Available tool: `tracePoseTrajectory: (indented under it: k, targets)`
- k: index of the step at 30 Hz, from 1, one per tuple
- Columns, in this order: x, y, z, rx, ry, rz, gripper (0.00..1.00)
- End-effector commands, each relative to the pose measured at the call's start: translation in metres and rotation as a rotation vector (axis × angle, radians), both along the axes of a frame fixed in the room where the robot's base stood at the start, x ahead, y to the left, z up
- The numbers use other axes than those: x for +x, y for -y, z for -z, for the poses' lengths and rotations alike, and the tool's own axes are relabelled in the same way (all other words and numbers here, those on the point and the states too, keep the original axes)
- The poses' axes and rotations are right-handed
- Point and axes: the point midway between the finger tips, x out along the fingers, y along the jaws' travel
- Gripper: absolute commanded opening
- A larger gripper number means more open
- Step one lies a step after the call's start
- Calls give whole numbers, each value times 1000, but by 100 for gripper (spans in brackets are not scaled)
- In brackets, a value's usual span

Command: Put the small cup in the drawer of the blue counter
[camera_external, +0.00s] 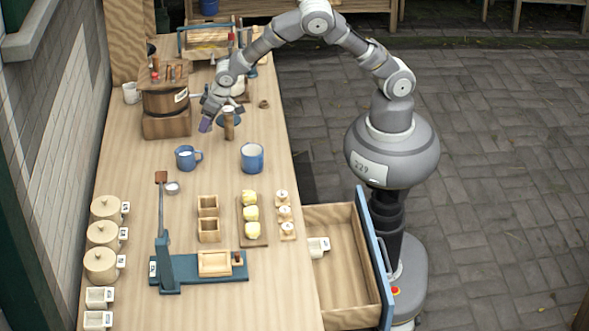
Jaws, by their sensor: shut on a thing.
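My gripper (211,108) is over the far part of the long wooden counter and is shut on a small purple, cup-like thing (205,125), held tilted. Its exact shape is too small to tell. The drawer (345,285) at the counter's near right is pulled open, with a blue front (375,255). A small white cup-like piece with a pale tag (318,246) lies inside the drawer, at its left side. A tiny pale cup or dish (172,188) stands on the counter beside a brown-tipped lever.
A brown cylinder (228,122) stands just right of the held thing. A blue press (200,270), wooden boxes (208,230), yellow pieces on a board (251,220) and lidded pots (103,235) fill the near part.

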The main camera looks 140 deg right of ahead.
Motion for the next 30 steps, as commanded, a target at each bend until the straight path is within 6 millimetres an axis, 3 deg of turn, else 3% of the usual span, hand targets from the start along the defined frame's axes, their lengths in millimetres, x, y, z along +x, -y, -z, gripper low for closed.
tracePoseTrajectory:
  k: [10, 19, 30]
  targets:
    - [-1, 0, 61, 1, -2, 0, 20]
    - [0, -1, 103, 2, -1, -1, 20]
    - [0, -1, 109, 0, 1, -1, 20]
